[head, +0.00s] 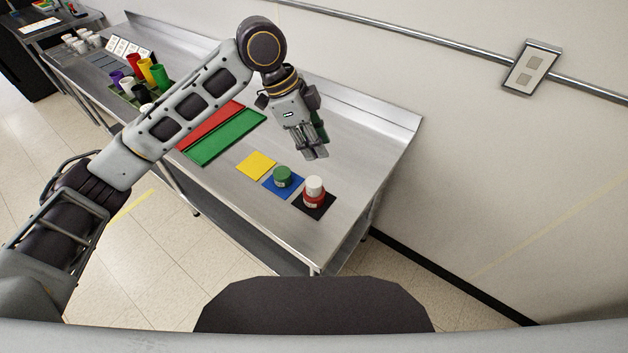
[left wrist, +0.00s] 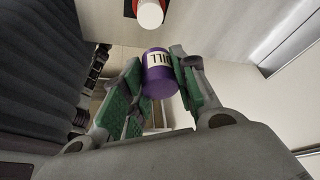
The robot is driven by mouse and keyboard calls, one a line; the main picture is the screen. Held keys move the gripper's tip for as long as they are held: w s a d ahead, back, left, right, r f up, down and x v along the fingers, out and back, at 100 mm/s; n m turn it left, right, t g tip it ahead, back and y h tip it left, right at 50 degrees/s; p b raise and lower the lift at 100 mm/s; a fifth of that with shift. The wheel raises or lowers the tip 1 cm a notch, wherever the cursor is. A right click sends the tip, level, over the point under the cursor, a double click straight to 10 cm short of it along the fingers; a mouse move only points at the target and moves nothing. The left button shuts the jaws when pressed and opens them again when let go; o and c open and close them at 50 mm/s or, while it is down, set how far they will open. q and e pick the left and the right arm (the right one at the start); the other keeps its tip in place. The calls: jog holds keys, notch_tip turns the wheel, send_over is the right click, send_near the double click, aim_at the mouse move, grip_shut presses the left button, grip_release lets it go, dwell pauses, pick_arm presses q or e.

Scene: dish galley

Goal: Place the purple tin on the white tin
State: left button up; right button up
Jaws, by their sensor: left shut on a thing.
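The purple tin (left wrist: 158,75), with a white label, sits between the green-padded fingers of my left gripper (head: 316,154), which is shut on it. In the head view I cannot make the purple tin out behind the gripper. The white tin (head: 314,185) stands on a red tin (head: 313,200) on the black square (head: 324,208). The white tin also shows at the top of the left wrist view (left wrist: 150,13), apart from the purple tin. In the head view my left gripper is above the steel table, behind the white tin. My right gripper is not in view.
A green tin (head: 283,177) stands on the blue square (head: 270,189), beside a bare yellow square (head: 257,165). Green (head: 228,138) and red strips lie further left. Coloured cups (head: 158,76) stand at the far left. A raised steel edge (head: 380,117) and the wall close off the back.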

pick_arm(q)
jog(key=shift+f, duration=0.1)
send_over(320, 182)
jog(key=a, duration=0.2)
jog(key=shift+d+f, duration=0.2)
jog(key=shift+f, duration=2.85)
jog(key=shift+f, duration=0.1)
jog(key=shift+f, duration=1.8)
jog(key=o, duration=1)
jog(key=shift+f, duration=0.1)
jog(key=v, duration=1.2)
jog(key=shift+w, duration=0.1)
